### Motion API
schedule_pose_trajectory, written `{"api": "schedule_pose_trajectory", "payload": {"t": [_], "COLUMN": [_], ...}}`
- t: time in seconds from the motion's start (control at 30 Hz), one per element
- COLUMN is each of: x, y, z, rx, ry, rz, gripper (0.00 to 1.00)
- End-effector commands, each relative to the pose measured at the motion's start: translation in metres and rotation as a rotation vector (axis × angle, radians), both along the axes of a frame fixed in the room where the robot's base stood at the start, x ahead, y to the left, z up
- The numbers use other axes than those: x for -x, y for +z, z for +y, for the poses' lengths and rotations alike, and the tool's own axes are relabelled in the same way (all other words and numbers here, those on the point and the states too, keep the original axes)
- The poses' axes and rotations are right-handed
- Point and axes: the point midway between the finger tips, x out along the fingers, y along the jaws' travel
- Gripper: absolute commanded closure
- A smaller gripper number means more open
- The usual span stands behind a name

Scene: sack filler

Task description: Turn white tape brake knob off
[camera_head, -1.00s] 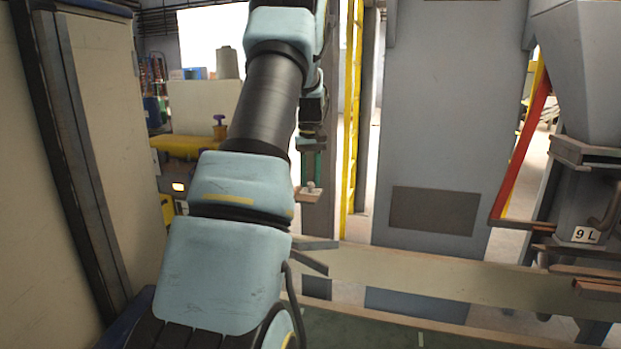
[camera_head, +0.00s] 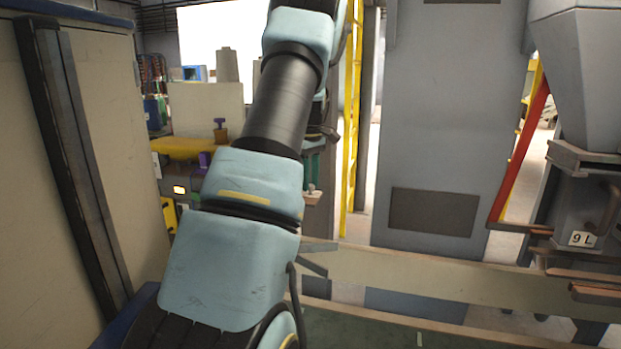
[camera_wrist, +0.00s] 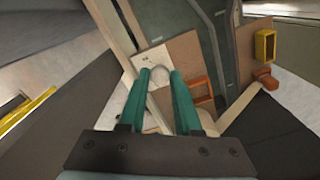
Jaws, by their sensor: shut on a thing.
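The white knob (camera_wrist: 160,75) sits on a light plate, between the tips of my green fingers in the wrist view. My gripper (camera_wrist: 160,73) is shut on it. In the head view my green fingers (camera_head: 313,165) reach down to the small pale knob (camera_head: 312,188), which stands on a tan block (camera_head: 312,199). My arm hides part of the area to the left of it. I cannot read the knob's setting or any label on it.
A yellow ladder (camera_head: 350,140) and a grey cabinet (camera_head: 440,130) stand behind, to the right. A beige rail (camera_head: 430,278) crosses in front. In the wrist view, a brown panel (camera_wrist: 180,65), an orange bracket (camera_wrist: 200,90) and a yellow frame (camera_wrist: 265,45) lie close to my fingers.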

Motion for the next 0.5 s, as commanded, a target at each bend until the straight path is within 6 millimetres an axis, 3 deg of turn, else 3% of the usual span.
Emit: {"api": "schedule_pose_trajectory", "payload": {"t": [0.5], "x": [-0.0006], "y": [0.0017], "z": [0.0003], "rx": [-0.001], "ry": [0.397], "rz": [-0.003], "gripper": [1.0]}}
